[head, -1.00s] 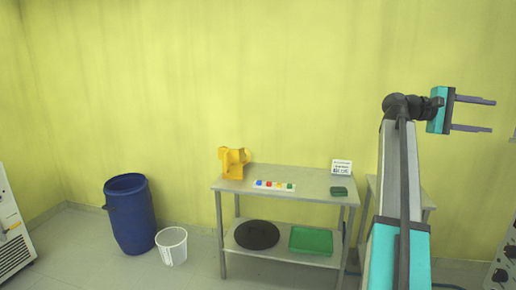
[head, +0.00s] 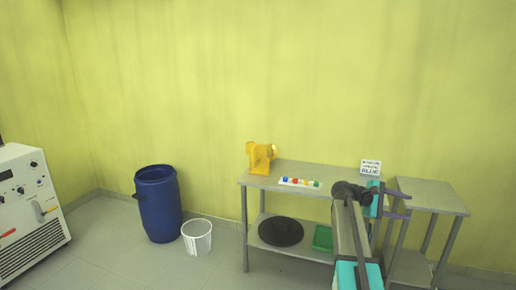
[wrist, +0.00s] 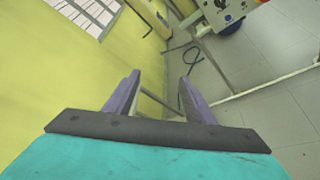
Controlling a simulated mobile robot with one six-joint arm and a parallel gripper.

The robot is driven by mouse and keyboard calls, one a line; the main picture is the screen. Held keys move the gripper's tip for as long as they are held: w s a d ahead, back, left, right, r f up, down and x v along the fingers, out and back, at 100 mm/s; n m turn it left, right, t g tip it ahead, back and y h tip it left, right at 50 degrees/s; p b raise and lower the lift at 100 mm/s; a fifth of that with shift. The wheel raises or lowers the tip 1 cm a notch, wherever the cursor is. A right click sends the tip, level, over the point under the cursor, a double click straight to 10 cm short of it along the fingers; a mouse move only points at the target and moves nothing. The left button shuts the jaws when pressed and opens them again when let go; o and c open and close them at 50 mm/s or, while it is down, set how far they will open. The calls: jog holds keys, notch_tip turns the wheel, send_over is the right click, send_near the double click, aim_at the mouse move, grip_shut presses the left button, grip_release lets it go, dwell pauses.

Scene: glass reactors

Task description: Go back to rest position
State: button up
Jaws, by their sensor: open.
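My gripper (head: 408,205) is at the right in the head view, in front of the gap between the steel table and a smaller stand. Its two purple fingers are apart with nothing between them. In the wrist view the open fingers (wrist: 160,78) point toward a yellow wall and the floor. My arm is folded low and hides the right end of the table.
The steel table (head: 325,175) bears a yellow device (head: 261,157), a strip of coloured pieces (head: 300,182) and a sign (head: 370,167). A small stand (head: 432,193) is right of my gripper. A blue barrel (head: 158,205), white bucket (head: 197,238) and white cabinet (head: 30,205) stand left.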

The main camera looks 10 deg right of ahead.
jog(key=s+a+f+n+y, duration=0.1)
jog(key=s+a+f+y, duration=0.1)
jog(key=a+f, duration=0.85)
jog(key=s+a+f+n+t+y, duration=0.15)
jog(key=a+f, duration=0.45)
jog(key=f, duration=0.9)
jog(key=s+a+f+n+y, duration=0.1)
jog(key=s+a+f, duration=0.1)
jog(key=a+f, duration=0.9)
jog(key=s+a+f+m+g+y, duration=0.1)
jog(key=s+a+f+y, duration=0.1)
jog(key=s+a+f, duration=0.6)
jog(key=s+a+f+g+y, duration=0.1)
jog(key=s+a+f+y, duration=0.2)
jog(key=s+a+f, duration=0.55)
jog(key=s+a+f+m+g+y, duration=0.1)
jog(key=s+a+f+m+y, duration=0.1)
jog(key=s, duration=0.5)
jog(key=s+a+f+m+y, duration=0.2)
jog(key=s+a+m+y, duration=0.1)
jog(key=s+a+m, duration=0.2)
jog(key=shift+s+a+f+g, duration=0.3)
jog(key=shift+s+a, duration=0.55)
jog(key=shift+a, duration=0.35)
